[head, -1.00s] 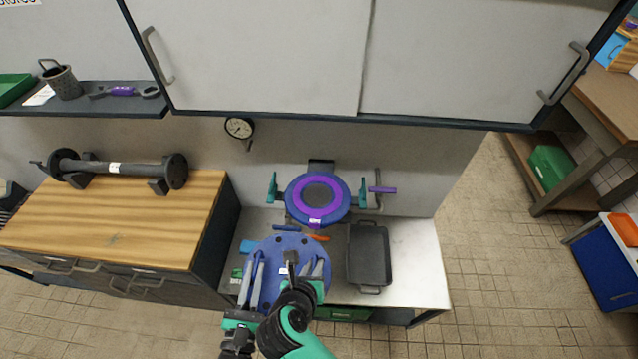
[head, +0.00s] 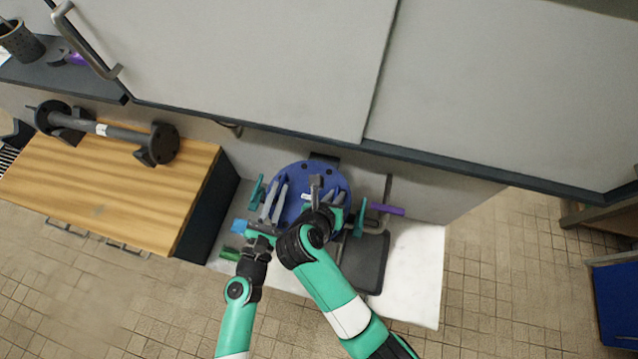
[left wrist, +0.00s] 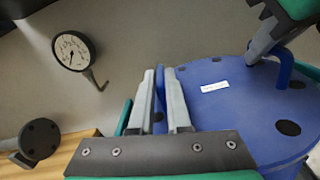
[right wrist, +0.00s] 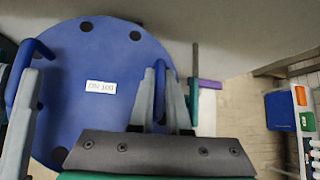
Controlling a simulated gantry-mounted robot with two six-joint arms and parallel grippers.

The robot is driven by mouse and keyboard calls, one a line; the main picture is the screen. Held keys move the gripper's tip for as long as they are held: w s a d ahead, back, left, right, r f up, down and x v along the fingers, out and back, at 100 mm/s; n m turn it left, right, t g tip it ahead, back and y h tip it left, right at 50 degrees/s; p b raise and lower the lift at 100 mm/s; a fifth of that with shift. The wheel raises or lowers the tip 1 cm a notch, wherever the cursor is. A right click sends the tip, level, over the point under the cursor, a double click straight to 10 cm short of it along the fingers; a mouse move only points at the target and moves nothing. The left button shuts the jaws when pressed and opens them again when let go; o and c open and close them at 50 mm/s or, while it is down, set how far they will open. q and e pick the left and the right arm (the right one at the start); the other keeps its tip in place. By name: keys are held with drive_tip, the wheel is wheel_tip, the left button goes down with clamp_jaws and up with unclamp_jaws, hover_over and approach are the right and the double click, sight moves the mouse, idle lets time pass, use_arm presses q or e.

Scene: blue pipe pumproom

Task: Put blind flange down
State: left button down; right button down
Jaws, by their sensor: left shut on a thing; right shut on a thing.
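The blind flange (head: 298,172) is a blue disc with bolt holes and two bar handles. It is held up above the bench, in front of the stand between two teal clamps. It also shows in the left wrist view (left wrist: 225,120) and, with its white label, in the right wrist view (right wrist: 100,60). My left gripper (head: 275,203) is shut on its left handle (right wrist: 25,75). My right gripper (head: 331,204) is shut on its right handle (left wrist: 285,68). The purple-ringed pipe face is hidden behind the flange; I cannot tell whether they touch.
A dark tray (head: 364,262) lies on the white bench (head: 413,268), whose right end is clear. A purple-handled bar (head: 384,209) stands right of the flange. Cabinets (head: 250,60) overhang the bench. A wooden counter (head: 110,200) with a flanged pipe (head: 120,131) is at left.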

use_arm(q)
drive_tip(key=shift+w+r, duration=0.1)
use_arm(e)
drive_tip(key=shift+w, duration=0.15)
use_arm(q)
drive_tip(key=shift+s+a, duration=0.1)
drive_tip(key=shift+s, duration=0.15)
use_arm(e)
drive_tip(key=shift+s+a, duration=0.15)
drive_tip(key=shift+s, duration=0.1)
use_arm(q)
drive_tip(key=shift+f, duration=0.2)
use_arm(e)
drive_tip(key=shift+f, duration=0.15)
